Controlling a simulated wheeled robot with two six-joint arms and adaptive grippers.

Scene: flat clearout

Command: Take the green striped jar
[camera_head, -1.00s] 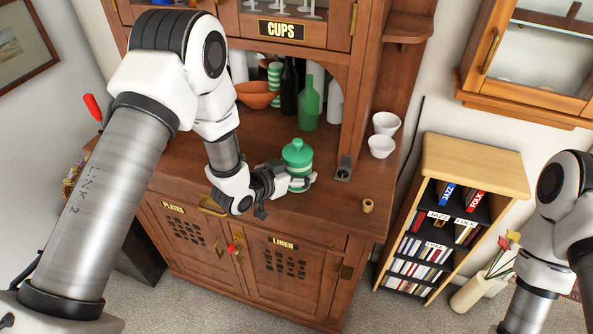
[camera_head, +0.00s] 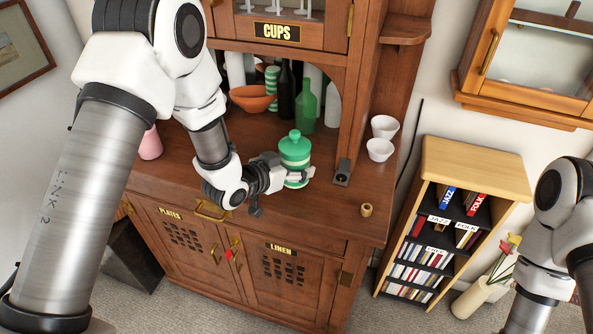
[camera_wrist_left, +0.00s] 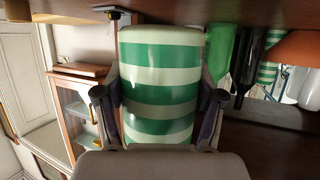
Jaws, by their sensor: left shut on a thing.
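The green striped jar (camera_head: 295,152) has a green lid and stands upright over the front of the cabinet's counter (camera_head: 322,205). My left gripper (camera_head: 300,177) is shut around its lower part. In the left wrist view the jar (camera_wrist_left: 160,85) shows wide green and cream bands, with one finger on each side of it. The jar appears a little above the counter, though the gap is hard to judge. My right gripper is out of view; only part of that arm shows at the right.
Behind the jar stand a green bottle (camera_head: 307,106), a dark bottle (camera_head: 285,92), an orange bowl (camera_head: 252,98) and a green striped cup (camera_head: 272,78). A pink cup (camera_head: 150,145) is left.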

